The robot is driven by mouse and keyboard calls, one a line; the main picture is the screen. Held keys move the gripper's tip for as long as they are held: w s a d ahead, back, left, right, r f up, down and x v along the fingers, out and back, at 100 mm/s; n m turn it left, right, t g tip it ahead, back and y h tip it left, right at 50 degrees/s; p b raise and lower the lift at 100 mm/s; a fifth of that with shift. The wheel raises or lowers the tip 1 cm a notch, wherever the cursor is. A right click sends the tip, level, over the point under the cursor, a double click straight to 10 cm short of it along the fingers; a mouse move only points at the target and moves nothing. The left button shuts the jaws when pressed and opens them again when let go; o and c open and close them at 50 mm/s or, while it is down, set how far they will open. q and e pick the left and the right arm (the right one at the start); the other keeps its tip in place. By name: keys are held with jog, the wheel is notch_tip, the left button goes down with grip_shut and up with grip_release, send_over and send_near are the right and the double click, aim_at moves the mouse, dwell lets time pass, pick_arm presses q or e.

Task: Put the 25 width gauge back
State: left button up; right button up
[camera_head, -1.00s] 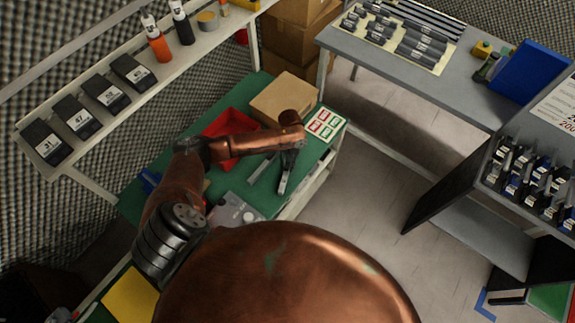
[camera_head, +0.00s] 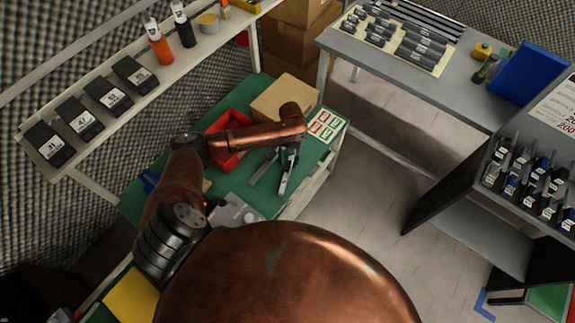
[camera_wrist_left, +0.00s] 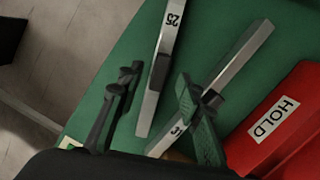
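The 25 width gauge (camera_wrist_left: 173,33), a flat metal bar with a dark middle grip, lies on the green bench top (camera_wrist_left: 95,115) in the left wrist view. It also shows in the head view (camera_head: 284,186), partly under my gripper. My left gripper (camera_wrist_left: 157,82) is open, with one finger on each side of the gauge and a visible gap; in the head view it is over the bench (camera_head: 288,156). A second gauge, marked 31 (camera_wrist_left: 242,52), lies beside it, partly hidden by the right-hand finger. My right gripper is out of view.
A red HOLD bin (camera_wrist_left: 285,125) stands close to the 31 gauge. A cardboard box (camera_head: 272,98) and a red and green marked card (camera_head: 323,126) are on the bench. Numbered black cases (camera_head: 77,121) line the shelf. A rack of handled tools (camera_head: 525,180) is at right.

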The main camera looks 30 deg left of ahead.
aim_at(289, 162)
pick_arm(q)
notch_tip(289, 162, up, 8)
jog(key=w+p, duration=0.1)
jog(key=shift+a, duration=0.15)
jog(key=shift+f, duration=0.15)
dwell(0.3)
